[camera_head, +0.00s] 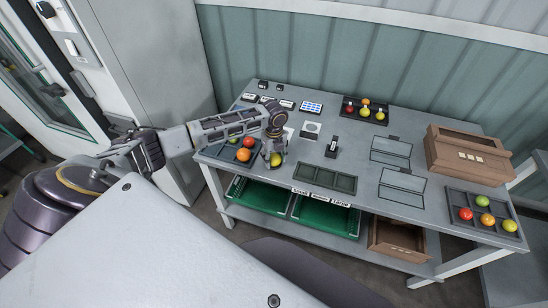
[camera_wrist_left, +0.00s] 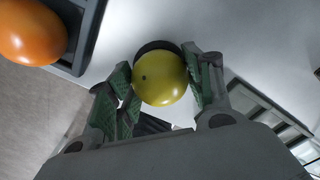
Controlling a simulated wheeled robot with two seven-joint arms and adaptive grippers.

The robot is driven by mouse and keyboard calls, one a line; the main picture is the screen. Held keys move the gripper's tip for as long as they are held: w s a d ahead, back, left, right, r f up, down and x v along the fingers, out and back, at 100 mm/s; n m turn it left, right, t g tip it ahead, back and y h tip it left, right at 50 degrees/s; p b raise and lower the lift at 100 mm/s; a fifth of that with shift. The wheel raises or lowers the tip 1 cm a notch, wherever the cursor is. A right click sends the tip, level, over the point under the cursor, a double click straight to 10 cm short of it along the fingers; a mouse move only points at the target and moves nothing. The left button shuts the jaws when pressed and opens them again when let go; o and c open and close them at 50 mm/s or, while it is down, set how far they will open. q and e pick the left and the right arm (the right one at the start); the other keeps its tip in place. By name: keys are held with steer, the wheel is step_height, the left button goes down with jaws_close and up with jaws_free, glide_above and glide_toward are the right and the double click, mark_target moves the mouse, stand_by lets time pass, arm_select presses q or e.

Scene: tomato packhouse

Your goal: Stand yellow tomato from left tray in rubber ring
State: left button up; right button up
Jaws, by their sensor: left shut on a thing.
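My left gripper (camera_head: 275,156) is shut on a yellow tomato (camera_head: 276,160), just right of the left tray at the table's front edge. In the left wrist view the yellow tomato (camera_wrist_left: 160,79) sits between the two green-padded fingers of the gripper (camera_wrist_left: 162,85). A black curved rim, apparently the rubber ring (camera_wrist_left: 157,45), shows just behind the tomato; most of it is hidden. I cannot tell whether the tomato rests in it. My right gripper is not in view.
An empty dark divided tray (camera_head: 326,180) lies right of the gripper. A small dark stand (camera_head: 332,147) and a grey box (camera_head: 311,130) are behind it. A wooden box (camera_head: 466,155) and another tomato tray (camera_head: 455,197) stand at right. Green crates (camera_head: 262,195) sit below.

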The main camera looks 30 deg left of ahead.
arm_select(q)
steer(key=shift+f, duration=0.25)
steer(key=o, duration=0.8)
steer(key=c, duration=0.3)
steer(key=shift+r, duration=0.15)
steer(key=shift+r+p, duration=3.4)
steer(key=shift+p, duration=0.5)
